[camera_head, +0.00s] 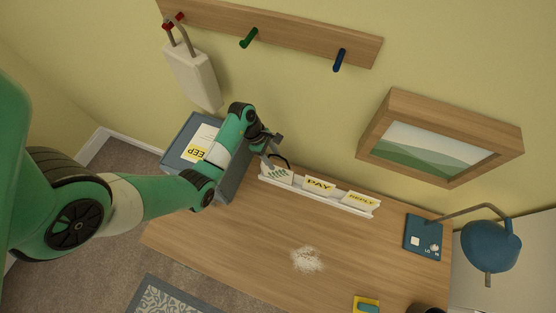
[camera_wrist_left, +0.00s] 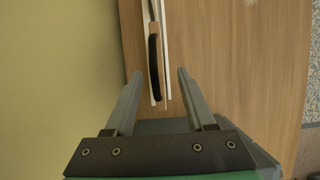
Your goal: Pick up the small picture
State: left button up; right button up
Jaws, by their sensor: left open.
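A wood-framed picture (camera_head: 430,140) of green hills hangs on the wall at the right. A small white card (camera_head: 276,173) with green marks stands at the left end of a white rack (camera_head: 330,194) on the desk; a dark curved edge shows behind it. I cannot tell which is the small picture. My left gripper (camera_head: 268,149) is beside that card, above the rack's left end. In the left wrist view its open fingers (camera_wrist_left: 157,82) are on either side of the rack's end (camera_wrist_left: 168,50) and a thin dark-edged piece (camera_wrist_left: 155,65). Whether they touch it is unclear.
Cards marked PAY (camera_head: 319,185) and REPLY (camera_head: 361,199) stand in the rack. A blue-grey bin (camera_head: 181,140) stands at the desk's left. A blue lamp (camera_head: 490,247) stands at right. White crumbs (camera_head: 307,259) lie on the desk (camera_head: 240,245). A peg rail (camera_head: 290,30) is above.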

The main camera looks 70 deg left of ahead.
aim_at(277, 164)
pick_arm(q)
jog(key=b+x, duration=0.1)
jog(key=x, duration=0.4)
jog(key=shift+a+f+b, duration=0.15)
jog(key=shift+b, duration=0.2)
grip_shut()
dwell(1.0)
